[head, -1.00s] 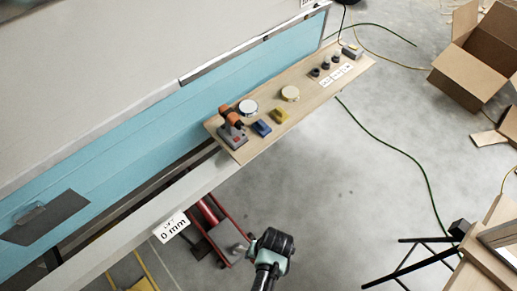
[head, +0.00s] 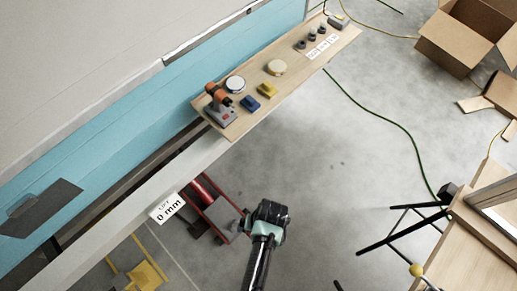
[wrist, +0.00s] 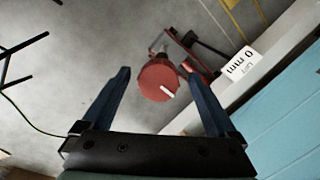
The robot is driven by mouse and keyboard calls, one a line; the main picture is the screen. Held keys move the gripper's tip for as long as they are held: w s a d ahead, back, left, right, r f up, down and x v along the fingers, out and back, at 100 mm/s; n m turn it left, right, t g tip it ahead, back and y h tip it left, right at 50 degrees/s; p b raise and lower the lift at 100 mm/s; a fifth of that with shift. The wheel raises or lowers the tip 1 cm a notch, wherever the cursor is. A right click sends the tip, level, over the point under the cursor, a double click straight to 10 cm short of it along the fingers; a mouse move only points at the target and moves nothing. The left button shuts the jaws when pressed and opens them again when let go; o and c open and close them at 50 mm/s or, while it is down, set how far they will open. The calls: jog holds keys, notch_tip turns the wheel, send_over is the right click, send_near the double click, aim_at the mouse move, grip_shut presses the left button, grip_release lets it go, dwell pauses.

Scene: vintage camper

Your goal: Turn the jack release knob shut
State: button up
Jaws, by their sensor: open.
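The jack release knob (wrist: 158,82) is a round red disc with a white mark, seen in the wrist view ahead of and between my fingertips. My gripper (wrist: 156,75) is open, with a dark blue finger on each side of the knob in the picture; I cannot tell whether either touches it. The red jack (head: 215,205) stands on the floor below the white rail, beside my gripper (head: 267,208) in the head view. There the knob is not visible. The sign (head: 167,207) on the rail reads "LIFT 0 mm".
A yellow stand (head: 147,273) is at lower left. A black-legged stand (head: 400,228) and cardboard box (head: 462,42) are at right.

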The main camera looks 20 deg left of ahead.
notch_tip(320, 180, up, 12)
jog(key=d, duration=0.2)
jog(key=shift+w, duration=0.4)
jog(key=shift+a+f, duration=0.1)
